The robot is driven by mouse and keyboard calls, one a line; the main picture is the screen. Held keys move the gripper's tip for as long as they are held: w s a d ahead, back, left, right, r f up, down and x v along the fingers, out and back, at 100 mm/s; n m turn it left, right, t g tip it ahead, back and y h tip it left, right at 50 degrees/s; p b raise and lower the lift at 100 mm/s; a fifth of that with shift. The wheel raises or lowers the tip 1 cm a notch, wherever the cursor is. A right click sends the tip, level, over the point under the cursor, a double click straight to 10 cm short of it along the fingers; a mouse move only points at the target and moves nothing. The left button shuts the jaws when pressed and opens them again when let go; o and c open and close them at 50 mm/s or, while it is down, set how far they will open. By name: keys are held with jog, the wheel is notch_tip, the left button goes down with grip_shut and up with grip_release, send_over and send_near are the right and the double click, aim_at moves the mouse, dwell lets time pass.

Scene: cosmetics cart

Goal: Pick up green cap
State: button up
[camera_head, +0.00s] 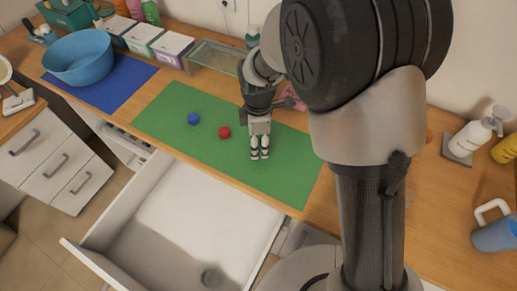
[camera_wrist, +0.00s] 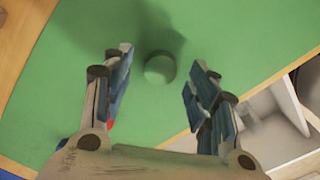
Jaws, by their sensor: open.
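The green cap (camera_wrist: 160,68) lies on the green mat (camera_head: 168,113), small, round and nearly the mat's own colour. In the wrist view it sits between the tips of my open gripper (camera_wrist: 159,62), closer to the left finger. No touch with either finger shows. In the head view my gripper (camera_head: 260,152) points down over the mat's front part, right of the red cap (camera_head: 224,132), and I cannot make out the green cap there. A sliver of red shows behind the left finger in the wrist view.
A blue cap (camera_head: 194,118) lies left of the red one. An open white drawer (camera_head: 185,205) juts out below the mat's front edge.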

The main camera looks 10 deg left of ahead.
jog(key=shift+f, duration=0.65)
jog(key=shift+r, duration=0.1)
jog(key=shift+c, duration=0.3)
jog(key=c, duration=0.7)
jog(key=shift+c, duration=0.2)
